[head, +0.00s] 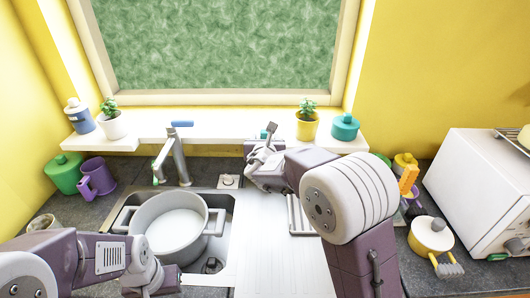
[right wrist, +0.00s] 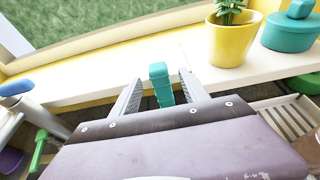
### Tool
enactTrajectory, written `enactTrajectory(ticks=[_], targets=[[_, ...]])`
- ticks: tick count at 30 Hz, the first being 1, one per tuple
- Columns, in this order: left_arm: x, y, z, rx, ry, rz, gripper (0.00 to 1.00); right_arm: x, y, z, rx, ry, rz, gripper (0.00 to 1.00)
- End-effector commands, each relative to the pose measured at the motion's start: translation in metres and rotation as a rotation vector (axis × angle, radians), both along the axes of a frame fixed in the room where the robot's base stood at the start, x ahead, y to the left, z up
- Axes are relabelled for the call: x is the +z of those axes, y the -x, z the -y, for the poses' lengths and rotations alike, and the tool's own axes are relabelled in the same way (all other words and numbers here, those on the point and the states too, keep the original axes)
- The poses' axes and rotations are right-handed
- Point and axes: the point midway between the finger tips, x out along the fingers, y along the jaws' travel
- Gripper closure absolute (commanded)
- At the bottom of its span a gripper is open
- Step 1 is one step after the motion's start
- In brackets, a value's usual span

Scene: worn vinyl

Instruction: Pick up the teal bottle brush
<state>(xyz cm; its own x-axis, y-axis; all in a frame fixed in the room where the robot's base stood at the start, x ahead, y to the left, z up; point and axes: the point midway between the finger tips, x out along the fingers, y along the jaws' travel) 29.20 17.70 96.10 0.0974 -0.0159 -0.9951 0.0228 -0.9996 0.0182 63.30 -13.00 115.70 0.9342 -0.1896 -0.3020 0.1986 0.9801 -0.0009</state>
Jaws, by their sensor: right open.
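The teal bottle brush (right wrist: 161,84) shows as an upright teal block in the right wrist view, between the two grey fingers of my right gripper (right wrist: 158,92). The fingers are open, one on each side of it. Its lower part is hidden behind the gripper body. In the head view only a small teal bit (head: 264,134) shows beside my right gripper (head: 266,148), in front of the windowsill. My left arm comes in at the lower left over the counter, near the pot; its fingers cannot be made out.
On the sill (head: 225,125) are a yellow plant pot (head: 306,125) and a teal lidded jar (head: 345,127), close to my right gripper. A white microwave (head: 480,190) stands at the right.

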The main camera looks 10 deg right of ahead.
Motion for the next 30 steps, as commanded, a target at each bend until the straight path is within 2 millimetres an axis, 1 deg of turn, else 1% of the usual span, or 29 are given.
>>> enactTrajectory(ticks=[2, 6, 10, 13, 17, 18, 20, 21, 23, 24, 30], targets=[[0.003, 0.000, 0.000, 0.000, 0.000, 0.000, 0.64, 0.001, -0.004, 0.000, 0.000, 0.000, 0.001, 0.47], [0.019, 0.000, 0.000, 0.000, 0.000, 0.000, 0.64, 0.000, -0.029, 0.005, -0.001, 0.001, -0.002, 0.47], [0.022, 0.000, 0.000, 0.000, 0.000, 0.000, 0.64, -0.008, -0.046, 0.008, -0.001, 0.000, 0.000, 0.47], [0.022, 0.000, 0.000, 0.000, 0.000, 0.000, 0.64, -0.011, -0.050, 0.009, 0.000, 0.000, 0.001, 0.47], [0.021, 0.000, 0.000, 0.000, 0.000, 0.000, 0.64, -0.011, -0.050, 0.008, 0.000, -0.001, 0.001, 0.47], [0.021, 0.000, 0.000, 0.000, 0.000, 0.000, 0.64, -0.011, -0.050, 0.008, 0.000, -0.001, 0.001, 0.50], [0.021, 0.000, 0.000, 0.000, 0.000, 0.000, 0.64, -0.011, -0.050, 0.008, 0.000, -0.001, 0.001, 0.67], [0.021, 0.000, 0.000, 0.000, 0.000, 0.000, 0.64, -0.011, -0.050, 0.008, 0.000, -0.001, 0.001, 0.78], [0.021, 0.000, 0.000, 0.000, 0.000, 0.000, 0.64, -0.011, -0.050, 0.008, 0.000, -0.001, 0.001, 0.95], [0.021, 0.000, 0.000, 0.000, 0.000, 0.000, 0.64, -0.011, -0.050, 0.008, 0.000, -0.001, 0.001, 1.00], [0.021, 0.000, 0.000, 0.000, 0.000, 0.000, 0.64, -0.011, -0.050, 0.008, 0.000, -0.001, 0.001, 1.00]])
